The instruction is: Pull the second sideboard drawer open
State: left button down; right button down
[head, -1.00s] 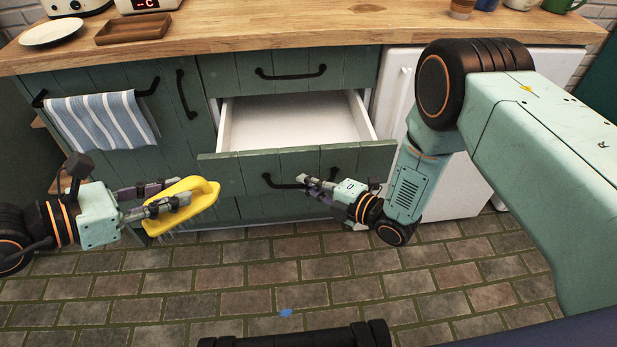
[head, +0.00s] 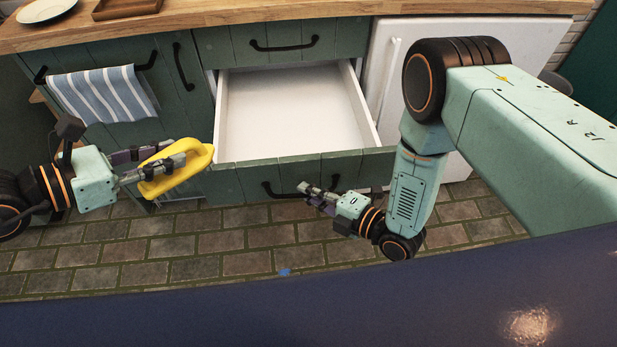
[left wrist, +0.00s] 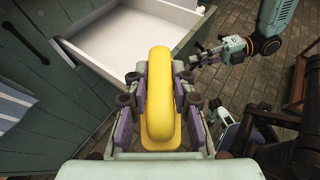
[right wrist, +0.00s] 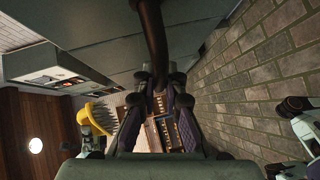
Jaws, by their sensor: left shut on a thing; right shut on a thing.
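The second sideboard drawer (head: 240,183) is pulled well out, below a shut top drawer (head: 227,46). Its white inside is empty in the head view and also shows in the left wrist view (left wrist: 90,58). My right gripper (head: 311,192) is shut on the drawer's black bar handle (head: 275,193); in the right wrist view the handle (right wrist: 153,40) runs between the fingers. My left gripper (head: 170,161) is shut on a yellow brush (head: 196,168), held left of the drawer front. In the left wrist view the yellow brush (left wrist: 160,105) sits between the fingers.
A striped towel (head: 105,95) hangs on the left cupboard's rail. A white appliance (head: 385,60) stands right of the drawers. The wooden worktop (head: 290,10) holds a tray (head: 128,9) and a plate (head: 47,9). The brick floor (head: 230,243) in front looks mostly clear.

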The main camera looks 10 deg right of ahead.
jog(key=shift+s, duration=0.2)
jog(key=c, duration=1.4)
grip_release()
jog(key=v, duration=1.2)
jog(key=shift+s, duration=0.1)
